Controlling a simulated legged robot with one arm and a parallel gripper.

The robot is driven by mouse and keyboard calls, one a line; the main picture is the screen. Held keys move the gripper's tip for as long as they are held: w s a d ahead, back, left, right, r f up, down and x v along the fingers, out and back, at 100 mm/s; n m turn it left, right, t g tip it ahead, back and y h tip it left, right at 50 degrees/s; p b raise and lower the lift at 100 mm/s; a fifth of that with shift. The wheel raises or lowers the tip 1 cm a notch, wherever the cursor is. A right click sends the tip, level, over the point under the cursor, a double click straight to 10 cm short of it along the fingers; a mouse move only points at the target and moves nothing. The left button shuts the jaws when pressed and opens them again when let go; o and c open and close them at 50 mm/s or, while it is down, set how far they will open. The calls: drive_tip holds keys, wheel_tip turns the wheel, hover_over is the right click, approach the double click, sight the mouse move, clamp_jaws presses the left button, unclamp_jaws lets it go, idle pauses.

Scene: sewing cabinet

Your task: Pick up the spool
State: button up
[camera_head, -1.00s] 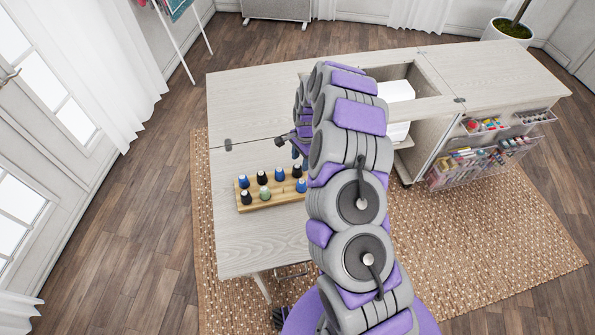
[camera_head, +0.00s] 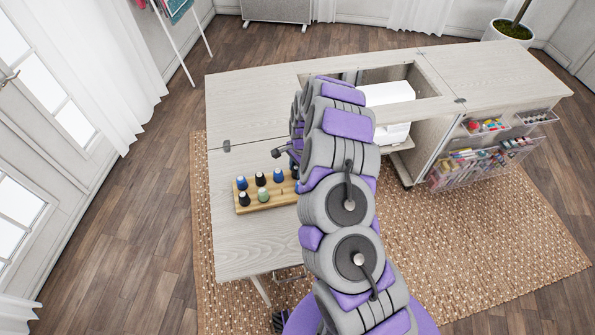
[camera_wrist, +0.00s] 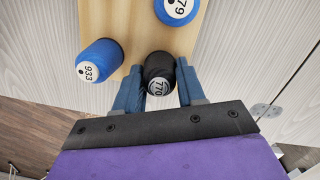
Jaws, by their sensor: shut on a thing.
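In the wrist view, a black spool marked 770 (camera_wrist: 160,74) is between the two blue fingers of my gripper (camera_wrist: 158,82), which is shut on it. The spool is at the edge of the wooden rack (camera_wrist: 140,22); I cannot tell whether it still rests there. A blue spool marked 933 (camera_wrist: 100,62) is at left, outside the fingers. Another blue spool (camera_wrist: 178,8) is partly cut off at the top. In the head view, the rack (camera_head: 272,203) is on the cabinet top, and my arm hides its right end and the held spool.
Other spools in the head view include a black one (camera_head: 261,179), a green one (camera_head: 263,195) and a blue one (camera_head: 241,183). The pale cabinet top (camera_head: 250,240) is clear in front of the rack. A white machine (camera_head: 388,93) sits in the cabinet opening at right.

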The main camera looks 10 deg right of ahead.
sight(296, 168)
drive_tip(key=shift+a, duration=0.2)
drive_tip(key=shift+c, duration=0.8)
drive_tip(key=shift+a, duration=0.3)
wheel_tip(296, 168, up, 10)
drive_tip(key=shift+d+p, duration=0.15)
drive_tip(key=shift+p, duration=0.9)
drive_tip(key=shift+d, duration=0.1)
